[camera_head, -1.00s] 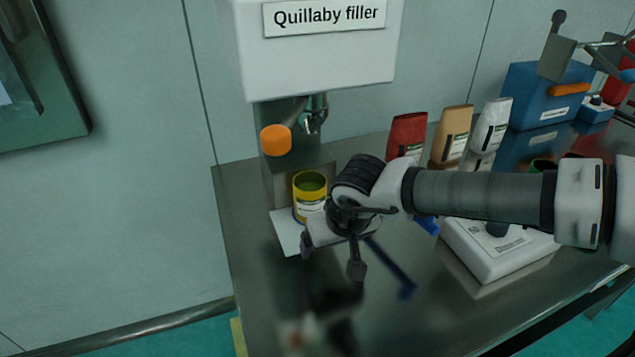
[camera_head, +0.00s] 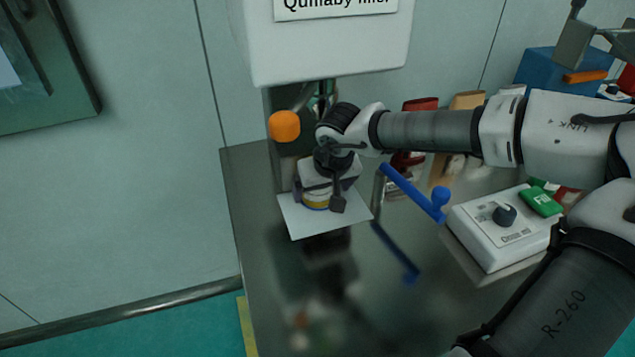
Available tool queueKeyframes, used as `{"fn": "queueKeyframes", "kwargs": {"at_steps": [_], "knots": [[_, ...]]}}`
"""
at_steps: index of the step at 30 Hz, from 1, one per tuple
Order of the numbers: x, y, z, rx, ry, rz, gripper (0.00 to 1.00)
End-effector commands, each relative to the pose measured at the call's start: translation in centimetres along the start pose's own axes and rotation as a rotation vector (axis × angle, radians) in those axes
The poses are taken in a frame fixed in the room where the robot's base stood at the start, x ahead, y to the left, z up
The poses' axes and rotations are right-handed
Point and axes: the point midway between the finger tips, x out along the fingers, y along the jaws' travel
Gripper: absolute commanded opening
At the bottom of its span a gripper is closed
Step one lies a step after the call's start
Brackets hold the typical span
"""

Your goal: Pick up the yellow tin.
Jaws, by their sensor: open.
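The yellow tin (camera_head: 315,201) stands on a pale square plate (camera_head: 330,224) under the filler, at the left of the steel bench. Only a low part of its yellow side with a white label shows; my gripper hides its top. My gripper (camera_head: 318,205) is over the tin, pointing down, with one finger at the tin's left and the other at its front right. The jaws are open. I cannot tell whether either finger touches the tin.
The white filler (camera_head: 325,50) with an orange knob (camera_head: 284,125) hangs close above my wrist. A blue lever (camera_head: 410,190) and a white control box (camera_head: 505,228) with a dial stand to the right. Bags stand behind my arm. The bench front is clear.

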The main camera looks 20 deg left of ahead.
Motion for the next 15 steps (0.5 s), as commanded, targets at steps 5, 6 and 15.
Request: {"fn": "queueKeyframes", "kwargs": {"at_steps": [5, 6, 15], "knots": [[1.0, -0.1, -2.4, -0.001, -0.001, -0.001, 0.89], [1.4, -0.1, -2.2, -0.001, -0.003, -0.002, 0.89], [2.1, 0.0, -2.1, -0.001, 0.000, -0.002, 0.89]]}}
